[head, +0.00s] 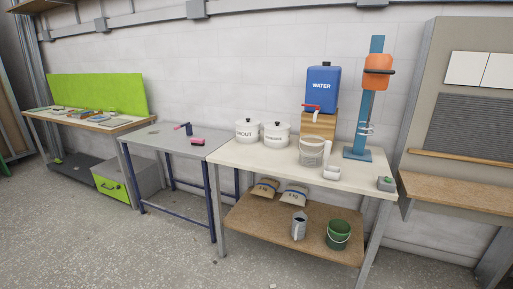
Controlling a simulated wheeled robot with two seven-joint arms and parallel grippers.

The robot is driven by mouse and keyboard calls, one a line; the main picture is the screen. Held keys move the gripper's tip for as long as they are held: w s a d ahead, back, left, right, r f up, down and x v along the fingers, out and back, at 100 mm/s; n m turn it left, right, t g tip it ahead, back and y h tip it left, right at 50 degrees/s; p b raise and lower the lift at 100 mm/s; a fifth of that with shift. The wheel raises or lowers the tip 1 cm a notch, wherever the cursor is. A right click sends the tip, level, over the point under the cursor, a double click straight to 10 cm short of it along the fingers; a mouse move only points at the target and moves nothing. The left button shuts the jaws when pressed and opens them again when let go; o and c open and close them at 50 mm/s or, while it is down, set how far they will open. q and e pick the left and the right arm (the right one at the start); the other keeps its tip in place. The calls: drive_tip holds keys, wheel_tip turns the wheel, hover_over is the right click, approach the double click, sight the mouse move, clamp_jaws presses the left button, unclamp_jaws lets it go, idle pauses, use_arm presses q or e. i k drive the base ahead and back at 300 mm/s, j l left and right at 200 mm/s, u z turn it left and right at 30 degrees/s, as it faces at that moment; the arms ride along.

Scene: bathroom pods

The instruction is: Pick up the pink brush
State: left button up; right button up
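A small pink brush (197,139) lies on the grey metal table (160,137) with blue legs, toward its right side. It looks like a pink block with a dark part along its lower side; fine detail is too small to tell. A dark blue upright item (188,129) with a reddish part stands just behind it on the same table. Neither of my grippers shows in the head view.
The cream table (240,158) to the right carries white pots (276,134), a clear bucket (312,152), a blue water tank (322,88) and an orange-and-blue stand (365,110). A green-backed workbench (100,95) stands left. The floor (130,250) in front is clear.

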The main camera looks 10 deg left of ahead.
sight(195, 141)
drive_tip(key=i+j+u, duration=0.2)
drive_tip(key=i+u, duration=0.7)
drive_tip(key=i, duration=0.25)
drive_tip(key=i+l+u, duration=0.2)
drive_tip(key=i+u, duration=0.3)
drive_tip(key=i, duration=0.1)
